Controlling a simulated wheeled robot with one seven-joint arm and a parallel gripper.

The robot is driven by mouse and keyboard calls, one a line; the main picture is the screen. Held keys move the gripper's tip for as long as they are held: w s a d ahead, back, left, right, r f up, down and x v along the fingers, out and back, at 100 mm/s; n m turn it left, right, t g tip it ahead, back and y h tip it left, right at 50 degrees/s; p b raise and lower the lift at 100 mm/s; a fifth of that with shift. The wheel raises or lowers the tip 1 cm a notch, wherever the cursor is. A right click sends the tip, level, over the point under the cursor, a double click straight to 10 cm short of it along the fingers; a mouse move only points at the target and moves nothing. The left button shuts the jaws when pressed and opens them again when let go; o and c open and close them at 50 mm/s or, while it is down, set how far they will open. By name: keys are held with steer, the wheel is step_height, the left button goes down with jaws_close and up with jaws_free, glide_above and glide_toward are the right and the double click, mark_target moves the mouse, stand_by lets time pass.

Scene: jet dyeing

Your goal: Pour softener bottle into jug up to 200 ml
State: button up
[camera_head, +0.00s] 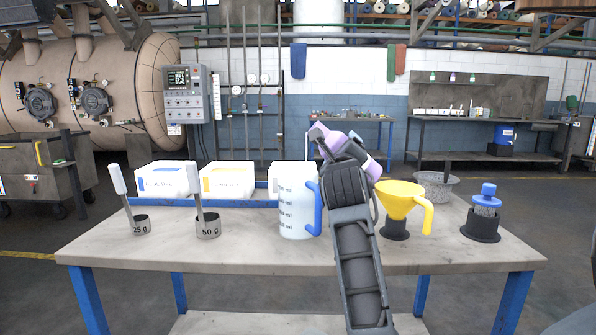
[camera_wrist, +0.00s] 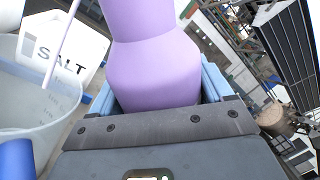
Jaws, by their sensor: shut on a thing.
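The purple softener bottle (camera_head: 325,138) is held tilted above the right side of the jug, its mouth end toward the upper left. My gripper (camera_head: 345,158) is shut around its body, which fills the space between the jaws in the wrist view (camera_wrist: 150,70). A thin lilac streak (camera_wrist: 63,42), like poured liquid, runs down toward the jug. The liquid level cannot be read.
A yellow funnel (camera_head: 401,200) on a black stand is close right of my arm. Two labelled scoop cups (camera_head: 208,227) (camera_head: 140,226) stand left of the jug. White boxes (camera_head: 228,180) sit in a blue tray behind.

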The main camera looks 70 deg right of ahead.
steer(key=shift+s+n+p, duration=0.15)
steer(key=shift+n+p, duration=0.35)
steer(key=shift+p, duration=0.2)
steer(key=shift+s+d+r+n+t+p, duration=0.15)
steer(key=shift+r+n+p, duration=0.3)
steer(key=shift+p, duration=0.6)
steer(key=shift+s+r+n+t+p, duration=0.2)
steer(key=shift+n+p, duration=0.35)
steer(key=shift+p, duration=0.5)
steer(key=shift+n+p, duration=1)
steer(key=shift+p, duration=0.65)
steer(key=shift+w+f+n+t, duration=0.15)
steer(key=shift+w+n+t, duration=0.3)
steer(key=shift+n, duration=0.45)
stand_by(1.1)
